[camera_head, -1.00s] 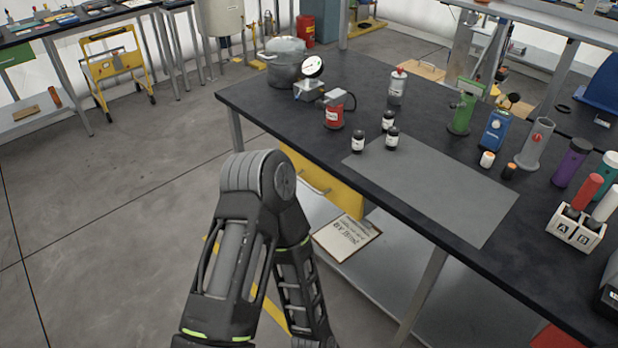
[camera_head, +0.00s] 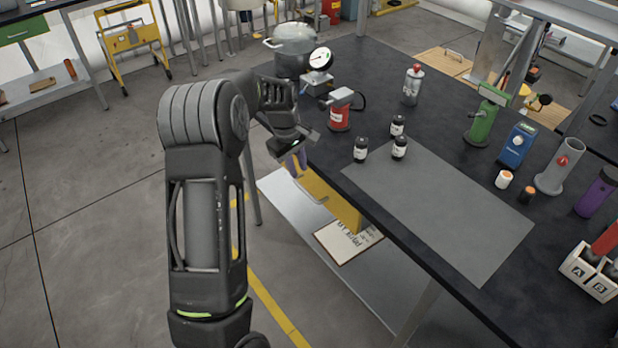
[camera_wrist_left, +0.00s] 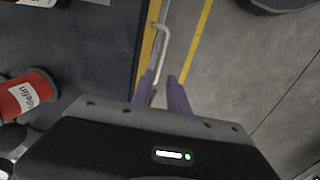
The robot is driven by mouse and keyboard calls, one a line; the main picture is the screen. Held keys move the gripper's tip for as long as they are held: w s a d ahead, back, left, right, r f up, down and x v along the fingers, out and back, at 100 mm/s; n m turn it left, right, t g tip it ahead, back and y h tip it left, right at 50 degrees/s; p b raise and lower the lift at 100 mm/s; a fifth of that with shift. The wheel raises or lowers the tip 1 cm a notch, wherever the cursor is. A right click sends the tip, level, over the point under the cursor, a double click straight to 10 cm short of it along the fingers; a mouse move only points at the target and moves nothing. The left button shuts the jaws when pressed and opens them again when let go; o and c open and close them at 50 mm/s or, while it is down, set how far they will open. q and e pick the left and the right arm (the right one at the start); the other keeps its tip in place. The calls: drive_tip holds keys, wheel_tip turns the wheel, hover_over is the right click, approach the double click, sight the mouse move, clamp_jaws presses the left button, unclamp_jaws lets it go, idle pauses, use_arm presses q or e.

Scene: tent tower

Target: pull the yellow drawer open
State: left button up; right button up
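The yellow drawer (camera_head: 336,203) is under the front edge of the dark workbench, partly hidden by my left gripper. In the left wrist view its yellow front (camera_wrist_left: 147,48) shows as a narrow strip along the bench edge, with a pale bar handle (camera_wrist_left: 163,48) standing out from it. My left gripper (camera_head: 294,163) is at the drawer front, just below the bench edge. In the left wrist view its purple fingers (camera_wrist_left: 163,88) are apart, and the handle's near end reaches down to between them. Contact with the handle cannot be told. My right gripper is not in view.
On the workbench (camera_head: 440,115) stand a red can (camera_head: 339,117), small dark bottles (camera_head: 361,149), a pot (camera_head: 290,50) and a gauge (camera_head: 320,60) near my left gripper. A clipboard (camera_head: 345,242) lies on the lower shelf (camera_head: 300,225).

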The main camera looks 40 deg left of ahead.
sight(303, 188)
use_arm(q)
drive_tip(key=f, duration=0.2)
drive_tip(key=w+f+p, duration=0.1)
drive_tip(key=f, duration=0.5)
drive_tip(key=shift+w+d, duration=0.2)
drive_tip(key=shift+w, duration=0.05)
drive_tip(key=shift+c, duration=0.6)
clamp_jaws()
idle(0.9)
